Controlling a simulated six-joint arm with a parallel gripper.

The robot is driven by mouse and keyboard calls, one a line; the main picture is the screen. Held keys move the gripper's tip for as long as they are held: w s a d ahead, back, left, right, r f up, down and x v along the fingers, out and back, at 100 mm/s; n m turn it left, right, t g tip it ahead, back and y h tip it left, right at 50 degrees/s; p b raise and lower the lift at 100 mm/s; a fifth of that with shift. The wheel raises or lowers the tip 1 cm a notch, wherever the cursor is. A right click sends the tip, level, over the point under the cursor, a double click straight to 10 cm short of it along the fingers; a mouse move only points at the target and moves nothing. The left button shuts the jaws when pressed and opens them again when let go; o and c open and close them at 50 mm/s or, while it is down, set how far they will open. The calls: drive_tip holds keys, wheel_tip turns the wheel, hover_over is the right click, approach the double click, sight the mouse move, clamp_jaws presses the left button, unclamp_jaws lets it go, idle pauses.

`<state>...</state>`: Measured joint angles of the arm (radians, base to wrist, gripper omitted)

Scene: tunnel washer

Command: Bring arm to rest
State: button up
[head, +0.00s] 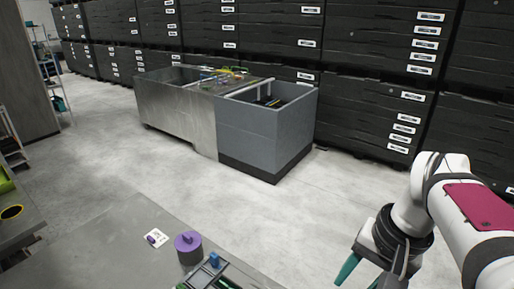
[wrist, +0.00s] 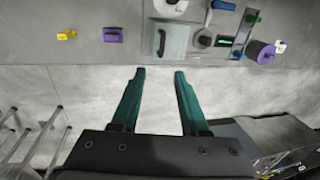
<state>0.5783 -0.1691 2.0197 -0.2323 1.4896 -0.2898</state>
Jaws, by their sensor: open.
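My arm reaches in from the right edge of the head view. My gripper (wrist: 158,78) shows in the wrist view with two green fingers spread apart and nothing between them. Bare concrete floor lies behind the fingers, with the grey work surface's edge just beyond the fingertips. In the head view one green finger is clear at the lower right, and the lower part of the gripper is cut off by the frame.
The grey work surface (wrist: 30,30) holds a yellow piece (wrist: 66,34), a purple block (wrist: 113,35), a pale square container (wrist: 170,40) and a purple-topped cylinder (head: 188,246). A metal washer (head: 180,110) stands across open floor, before black drawer cabinets (head: 370,100). A ladder (wrist: 40,140) stands left.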

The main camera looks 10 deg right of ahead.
drive_tip(key=s+a+f+n+g, duration=0.1)
drive_tip(key=s+a+f, duration=0.2)
drive_tip(key=s+a, duration=0.3)
drive_tip(key=s+a+f+n, duration=0.2)
drive_tip(key=s+a+f, duration=0.2)
drive_tip(key=a, duration=0.4)
drive_tip(key=shift+s+a+f+g, duration=0.15)
drive_tip(key=shift+s+a+g, duration=0.2)
drive_tip(key=shift+s, duration=0.55)
